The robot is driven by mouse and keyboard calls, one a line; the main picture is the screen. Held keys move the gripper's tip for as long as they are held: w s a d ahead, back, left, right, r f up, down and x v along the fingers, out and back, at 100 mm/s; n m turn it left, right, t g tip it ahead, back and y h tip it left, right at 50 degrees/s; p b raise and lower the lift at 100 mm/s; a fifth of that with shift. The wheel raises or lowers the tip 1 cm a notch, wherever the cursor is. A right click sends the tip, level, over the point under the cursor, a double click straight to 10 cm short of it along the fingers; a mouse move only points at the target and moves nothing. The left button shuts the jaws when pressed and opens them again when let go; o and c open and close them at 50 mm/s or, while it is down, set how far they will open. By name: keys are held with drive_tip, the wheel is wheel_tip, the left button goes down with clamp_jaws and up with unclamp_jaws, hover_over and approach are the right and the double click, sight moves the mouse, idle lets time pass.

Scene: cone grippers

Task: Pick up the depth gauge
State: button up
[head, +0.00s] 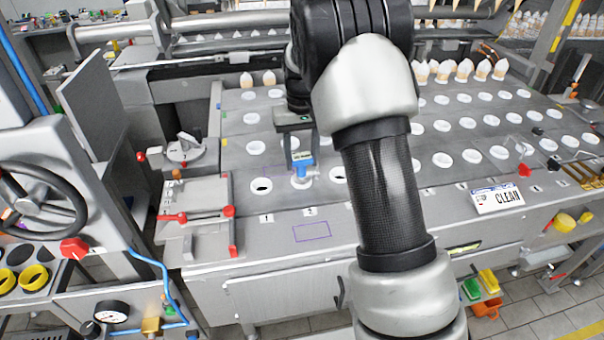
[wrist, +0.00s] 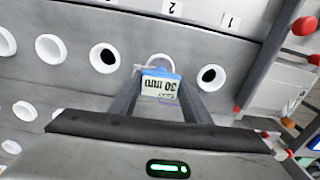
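The depth gauge (head: 301,163) has a blue body and a pale label. It stands at a round hole in the front row of the grey plate. In the wrist view the gauge (wrist: 160,88) shows its label, reading "30 mm" upside down. My gripper (head: 297,150) reaches down over it from behind. In the wrist view the two fingers of my gripper (wrist: 160,84) stand apart, one on each side of the label. The label nearly fills the gap between them. I cannot tell whether the fingers press on it.
The grey perforated plate (head: 232,150) has rows of white-rimmed holes. Several filled cones (head: 465,70) stand at the back right. A red-handled fixture (head: 197,212) lies to the left. A "CLEAN" sign (head: 497,198) is at the front right. A purple outlined rectangle (head: 311,232) marks the clear front strip.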

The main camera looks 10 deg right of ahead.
clamp_jaws()
drive_tip(key=shift+r, duration=0.15)
wheel_tip(320, 180, up, 10)
drive_tip(key=shift+f+p, duration=0.1)
drive_tip(key=shift+p, duration=0.3)
